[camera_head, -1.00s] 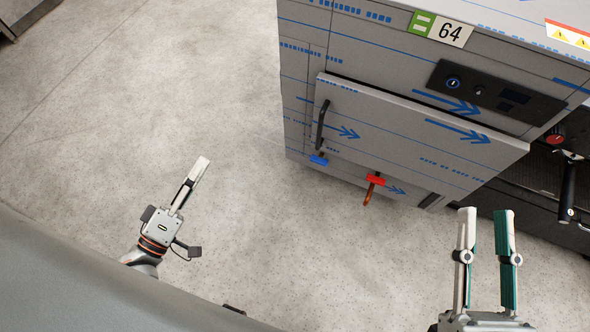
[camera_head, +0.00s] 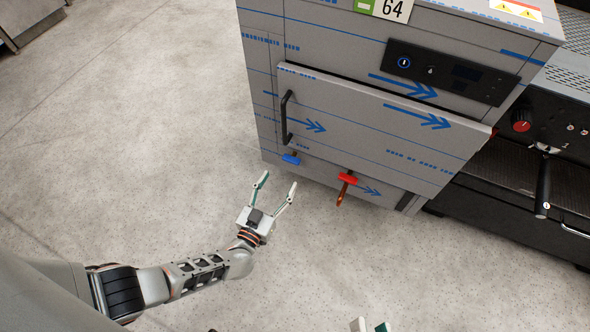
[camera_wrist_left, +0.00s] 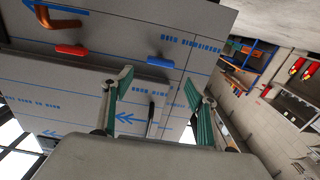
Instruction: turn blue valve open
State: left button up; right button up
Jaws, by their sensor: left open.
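The blue valve handle (camera_head: 291,159) sits low on the front of the grey machine (camera_head: 350,110), below the black door handle (camera_head: 287,118). It also shows in the left wrist view (camera_wrist_left: 160,62), above the space between the fingers. A red valve (camera_head: 347,178) with a copper-coloured spout (camera_head: 341,196) is to its right. My left gripper (camera_head: 277,183) is open and empty, just in front of and below the blue valve, apart from it. Of my right gripper, only the fingertips (camera_head: 371,325) show at the bottom edge.
A black machine with a portafilter-like handle (camera_head: 543,188) stands at the right. A control panel (camera_head: 448,72) is on the grey machine's front. The floor (camera_head: 130,150) to the left is clear.

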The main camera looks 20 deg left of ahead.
aim_at(290, 162)
pick_arm(q)
jog(key=shift+w+b, duration=1.15)
jog(key=shift+w, duration=2.75)
pick_arm(e)
jog(key=shift+s+a+m, duration=0.2)
jog(key=shift+a+m, duration=0.75)
jog(key=shift+m, duration=0.65)
pick_arm(q)
jog(key=shift+d, duration=0.1)
jog(key=shift+c, duration=0.3)
jog(key=c, duration=1)
